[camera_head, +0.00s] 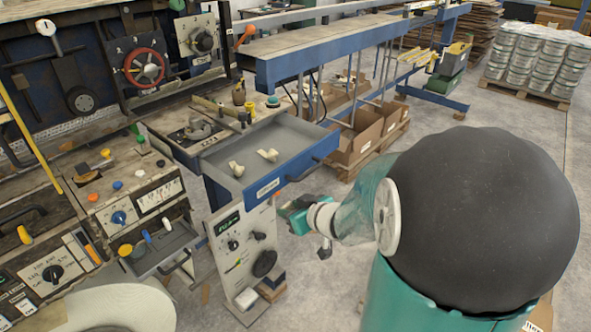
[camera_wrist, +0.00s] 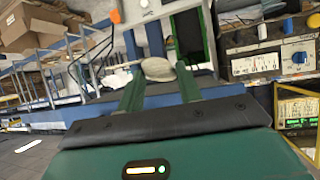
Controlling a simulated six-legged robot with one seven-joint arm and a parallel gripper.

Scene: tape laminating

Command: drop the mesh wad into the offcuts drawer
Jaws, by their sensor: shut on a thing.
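A pale, rounded wad, likely the mesh wad (camera_wrist: 158,69), sits between the fingertips of my gripper (camera_wrist: 160,82) in the wrist view. The gripper is shut on it. In the head view my gripper (camera_head: 292,212) hangs in front of and below the right side of an open blue-fronted drawer (camera_head: 228,154), and I cannot make out the wad there. The drawer has a grey floor, a label too small to read, and two pale lumps (camera_head: 267,155) inside. I take it for the offcuts drawer.
A smaller grey tray (camera_head: 172,243) juts out at lower left. A white control panel (camera_head: 236,244) with black knobs stands below the drawer. Cardboard boxes (camera_head: 361,138) stand behind it under the blue bench. Open concrete floor (camera_head: 320,285) lies below my gripper.

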